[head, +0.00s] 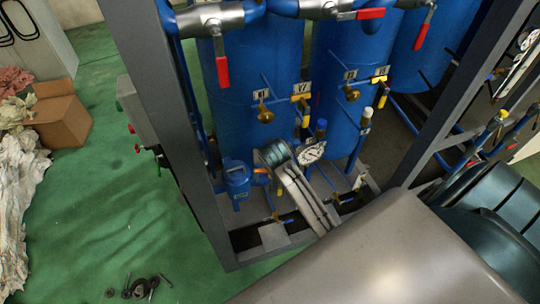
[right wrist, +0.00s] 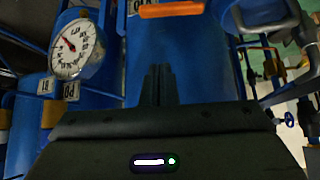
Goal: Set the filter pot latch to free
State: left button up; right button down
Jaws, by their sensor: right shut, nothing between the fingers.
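The filter pot (head: 237,178) is a small blue vessel with a lidded top, standing low inside the frame in the head view. A small orange piece (head: 261,171), which looks like its latch handle, shows at its right side. In the right wrist view an orange bar (right wrist: 172,9) crosses the top edge, beyond my fingers, in front of a blue surface. My right gripper (right wrist: 158,85) is shut and empty, apart from the bar. In the head view my right wrist is just right of the pot; its fingertips are hard to make out. My left gripper is not in view.
A dial gauge (head: 311,152) stands close right of my right wrist and also shows in the wrist view (right wrist: 76,48). Tall blue tanks (head: 250,90) with yellow and red valve handles stand behind. A grey frame post (head: 175,130) is left of the pot.

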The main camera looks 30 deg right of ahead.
jog(key=p+x, duration=0.3)
jog(key=x, duration=0.7)
jog(key=s+a+p, duration=0.1)
jog(key=s, duration=0.1)
jog(key=s+a+p, duration=0.1)
jog(key=shift+s+a+r+p, duration=0.1)
jog(key=shift+s+r+p, duration=0.1)
jog(key=shift+s+p, duration=0.15)
jog(key=shift+f, duration=0.15)
